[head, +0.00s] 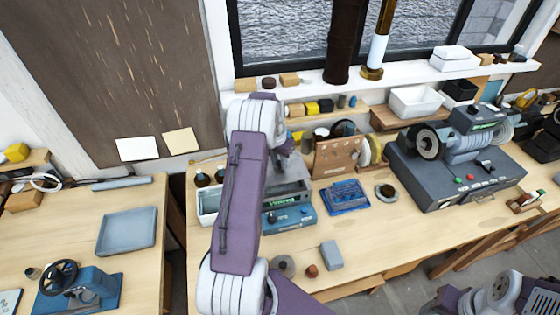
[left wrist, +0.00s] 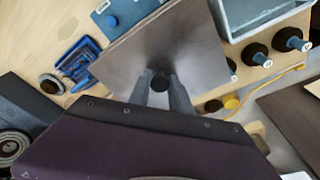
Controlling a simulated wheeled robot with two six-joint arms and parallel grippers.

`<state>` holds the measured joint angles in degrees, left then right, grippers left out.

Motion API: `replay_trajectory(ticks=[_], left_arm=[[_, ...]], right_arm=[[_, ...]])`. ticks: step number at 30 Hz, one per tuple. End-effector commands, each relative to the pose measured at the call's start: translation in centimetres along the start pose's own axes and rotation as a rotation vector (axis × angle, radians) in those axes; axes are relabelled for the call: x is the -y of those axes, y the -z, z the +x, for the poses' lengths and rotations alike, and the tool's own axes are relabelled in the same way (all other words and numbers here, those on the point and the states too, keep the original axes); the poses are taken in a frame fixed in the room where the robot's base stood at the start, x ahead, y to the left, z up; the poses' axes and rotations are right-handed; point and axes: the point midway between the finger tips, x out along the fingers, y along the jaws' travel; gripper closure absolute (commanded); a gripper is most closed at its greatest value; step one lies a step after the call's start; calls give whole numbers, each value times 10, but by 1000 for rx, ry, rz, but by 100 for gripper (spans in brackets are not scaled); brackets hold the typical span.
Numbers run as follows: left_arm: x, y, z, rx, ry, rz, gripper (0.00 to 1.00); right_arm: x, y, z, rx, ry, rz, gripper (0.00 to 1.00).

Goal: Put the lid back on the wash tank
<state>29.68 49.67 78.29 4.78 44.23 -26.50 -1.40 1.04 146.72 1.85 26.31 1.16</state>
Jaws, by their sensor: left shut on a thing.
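The lid is a flat grey metal plate (left wrist: 165,48) with a dark round knob (left wrist: 160,82). In the left wrist view, my left gripper (left wrist: 161,90) is shut on that knob. The wash tank (head: 290,217) has a blue front with a small display and stands on the bench behind my left arm in the head view. My left gripper (head: 284,148) is over the tank there, largely hidden by my forearm. The lid covers the tank's top in the wrist view; I cannot tell whether they touch. Only parts of my right arm show, at the lower right.
A pale tray (head: 208,202) and dark bottles stand left of the tank. A blue basket (head: 345,196) and a round dish (head: 386,192) lie to its right, before a wooden rack (head: 340,155). A grey block (head: 331,254) lies nearer the front. A grinder (head: 455,165) stands further right.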

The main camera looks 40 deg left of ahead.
Motion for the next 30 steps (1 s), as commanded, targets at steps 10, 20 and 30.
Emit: replay_trajectory(ticks=[10, 20, 30], left_arm=[[0, -2, 15, -1, 0, 0, 100], [0, -2, 6, 2, -1, 1, 100], [0, -4, 25, -1, 0, 1, 100]], right_arm=[[0, -1, 11, 0, 0, 0, 50], [1, 3, -23, -1, 0, 0, 50], [0, 2, -12, 0, 0, 0, 50]])
